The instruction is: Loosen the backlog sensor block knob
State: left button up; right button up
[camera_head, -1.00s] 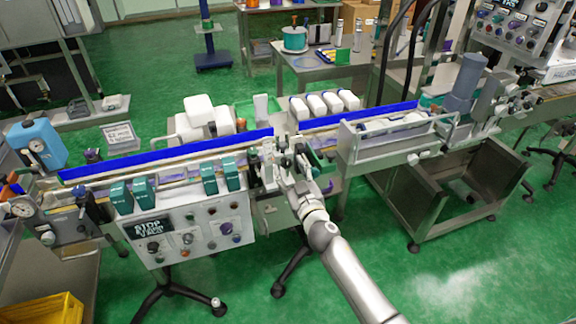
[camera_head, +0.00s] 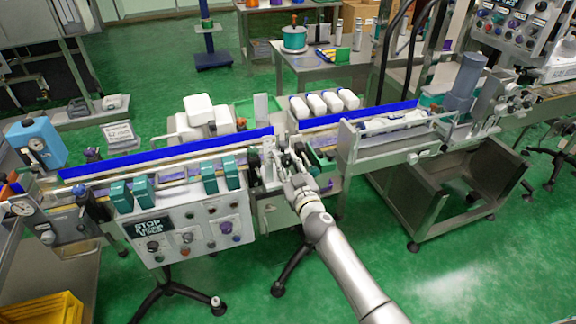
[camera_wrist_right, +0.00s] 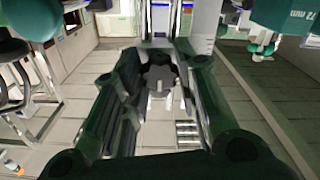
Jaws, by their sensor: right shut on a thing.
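My right gripper (camera_head: 284,160) is at the middle of the conveyor line, by a grey metal bracket (camera_head: 267,154) on the near side of the rail. In the right wrist view, a dark lobed knob (camera_wrist_right: 160,79) sits between the two dark green fingers. The gripper is shut on this knob. A pale metal upright (camera_wrist_right: 206,28) stands behind it. In the head view the gripper hides the knob, and the sensor block cannot be made out clearly. My left gripper is not in view.
A control panel (camera_head: 190,236) hangs left of my right arm. Teal cartons (camera_head: 120,197) stand on the conveyor above it. Blue guide rails (camera_head: 165,155) run along the back. White bottles (camera_head: 331,101) stand behind them. A steel chute (camera_head: 425,205) is at the right.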

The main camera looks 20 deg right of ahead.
jog(key=shift+n, duration=0.4)
jog(key=shift+n+b, duration=0.35)
jog(key=shift+n, duration=0.85)
jog(key=n, duration=0.3)
jog(key=shift+n, duration=0.4)
jog(key=n, duration=0.3)
jog(key=shift+b, duration=0.4)
jog(key=n, duration=0.7)
jog(key=shift+n, duration=0.4)
jog(key=n, duration=0.3)
jog(key=shift+n, duration=0.3)
jog(key=n+p, duration=0.1)
jog(key=n, duration=0.5)
jog(key=shift+f+p, duration=0.1)
jog(key=shift+p, duration=0.25)
jog(key=shift+n, duration=0.3)
